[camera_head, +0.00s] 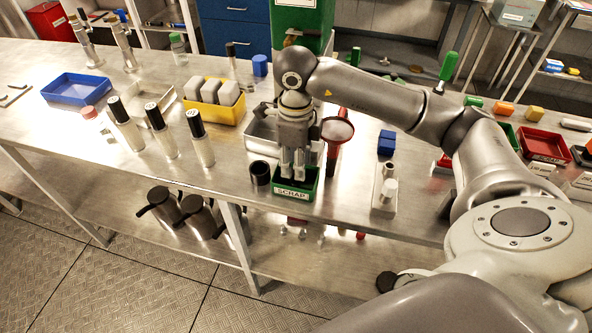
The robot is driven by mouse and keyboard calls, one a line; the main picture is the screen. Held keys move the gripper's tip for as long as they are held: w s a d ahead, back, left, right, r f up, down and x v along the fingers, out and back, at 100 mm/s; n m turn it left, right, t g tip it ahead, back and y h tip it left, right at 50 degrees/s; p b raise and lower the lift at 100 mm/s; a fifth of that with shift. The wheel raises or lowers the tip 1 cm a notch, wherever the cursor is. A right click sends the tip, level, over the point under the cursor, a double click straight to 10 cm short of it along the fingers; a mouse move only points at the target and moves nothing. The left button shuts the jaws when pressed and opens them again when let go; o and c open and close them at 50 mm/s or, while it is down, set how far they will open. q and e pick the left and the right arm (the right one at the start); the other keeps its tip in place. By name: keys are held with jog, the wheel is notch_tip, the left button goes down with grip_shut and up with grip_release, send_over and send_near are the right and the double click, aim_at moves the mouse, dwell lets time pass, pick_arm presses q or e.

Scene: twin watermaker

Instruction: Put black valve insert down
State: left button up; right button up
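My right gripper (298,176) points straight down over the small green bin labelled SCRAP (296,192), with its fingertips at or just inside the bin's opening. Small gaps show between the fingers, but I cannot tell whether they hold anything. A short, open black cylinder (260,175), perhaps the black valve insert, stands upright on the bench just left of the bin, apart from the fingers. The bin's inside is partly hidden by the fingers. My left gripper is not in view.
Several black-capped silver cylinders (160,131) stand to the left, near a yellow bin (214,108) with grey blocks. A metal fitting (388,190) stands to the right. The bench's front edge is close to the SCRAP bin.

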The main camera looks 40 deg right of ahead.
notch_tip(320, 180, up, 9)
jog(key=shift+f, duration=0.15)
dwell(0.7)
